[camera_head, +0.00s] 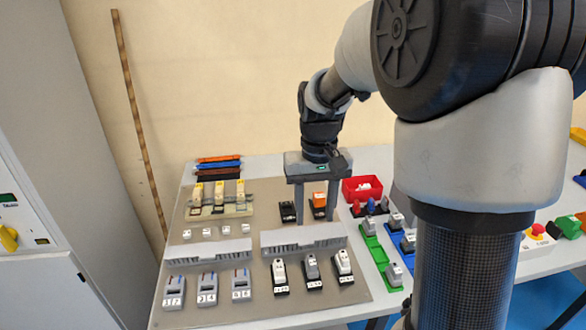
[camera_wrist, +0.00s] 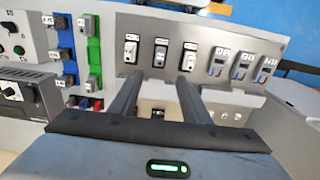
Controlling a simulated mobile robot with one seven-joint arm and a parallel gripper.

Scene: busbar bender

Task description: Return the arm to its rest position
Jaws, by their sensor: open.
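Long grey slotted ducts (camera_head: 207,253) and several switch-like modules (camera_head: 279,275) stand on the board. A red bin (camera_head: 362,190) and green (camera_head: 375,250) and blue (camera_head: 401,243) rails are right of it. A grey cabinet (camera_head: 115,130) stands left; a wall closes the back.

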